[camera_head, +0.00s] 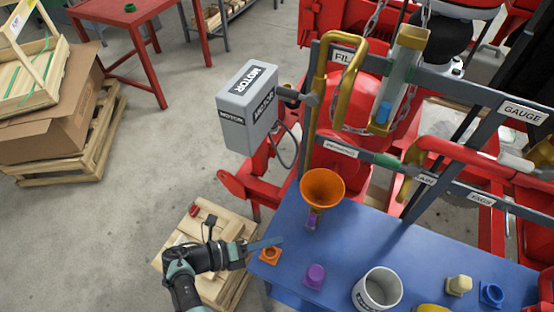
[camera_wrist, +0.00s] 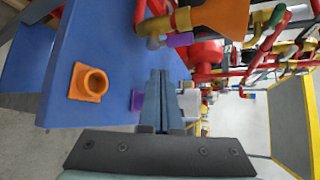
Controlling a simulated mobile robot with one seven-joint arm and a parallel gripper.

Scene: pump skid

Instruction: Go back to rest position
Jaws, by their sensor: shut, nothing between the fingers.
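My gripper (camera_head: 272,242) is at the left edge of the blue table (camera_head: 366,246), above it or beside it; the exact height is hard to tell. In the wrist view my gripper's two fingers (camera_wrist: 160,78) lie together, with nothing held between them. An orange square-based fitting (camera_head: 271,255) sits on the table close to the fingertips; it also shows in the wrist view (camera_wrist: 88,82), left of the fingers. A purple fitting (camera_head: 315,276) is further right and is partly hidden by the fingers in the wrist view (camera_wrist: 138,100).
An orange funnel (camera_head: 323,188) stands at the table's back. A white bucket (camera_head: 378,289), a beige fitting (camera_head: 459,285) and a blue fitting (camera_head: 491,293) are on the right. A grey motor box (camera_head: 247,106) hangs above.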

